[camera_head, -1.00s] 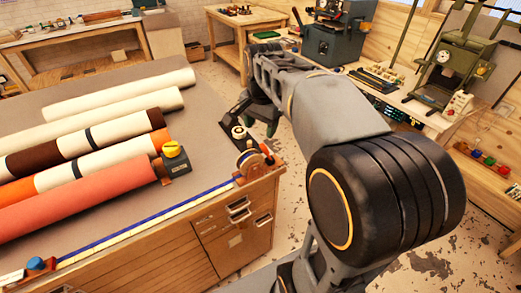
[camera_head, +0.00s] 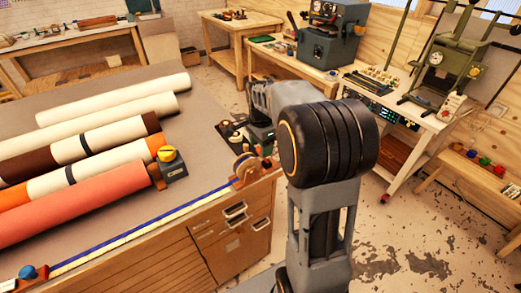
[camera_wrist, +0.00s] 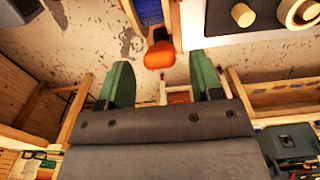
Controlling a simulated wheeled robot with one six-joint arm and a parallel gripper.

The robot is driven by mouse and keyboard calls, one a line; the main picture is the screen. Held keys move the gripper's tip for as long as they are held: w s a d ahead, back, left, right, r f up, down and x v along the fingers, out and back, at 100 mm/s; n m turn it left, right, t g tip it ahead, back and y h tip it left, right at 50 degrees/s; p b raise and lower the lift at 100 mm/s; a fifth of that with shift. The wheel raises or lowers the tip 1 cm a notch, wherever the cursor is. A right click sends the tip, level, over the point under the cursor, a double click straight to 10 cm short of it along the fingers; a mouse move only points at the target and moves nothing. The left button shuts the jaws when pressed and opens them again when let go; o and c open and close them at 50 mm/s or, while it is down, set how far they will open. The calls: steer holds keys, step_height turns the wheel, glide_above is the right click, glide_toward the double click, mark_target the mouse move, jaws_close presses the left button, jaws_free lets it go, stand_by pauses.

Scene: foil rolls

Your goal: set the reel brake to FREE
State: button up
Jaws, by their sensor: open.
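A small reel (camera_head: 245,168) with a wooden frame stands at the table's front right corner in the head view. In the wrist view an orange knob (camera_wrist: 160,55), apparently the brake's handle, shows beyond and between my fingertips, with no visible contact. My gripper (camera_wrist: 161,78) is open and empty, with its two green fingers wide apart. In the head view my arm reaches over the table's right edge beside the reel, and the fingers are mostly hidden. No FREE marking can be read, and the brake's setting cannot be told.
A black plate (camera_head: 226,130) with round parts lies behind the reel. Several rolls, including a coral one (camera_head: 75,208), lie on the table's left. A yellow-topped block (camera_head: 171,162) stands by their ends. A blue-edged strip (camera_head: 140,228) runs along the front edge.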

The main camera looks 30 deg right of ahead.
steer(key=shift+f, duration=1.2)
steer(key=shift+c, duration=0.4)
jaws_close()
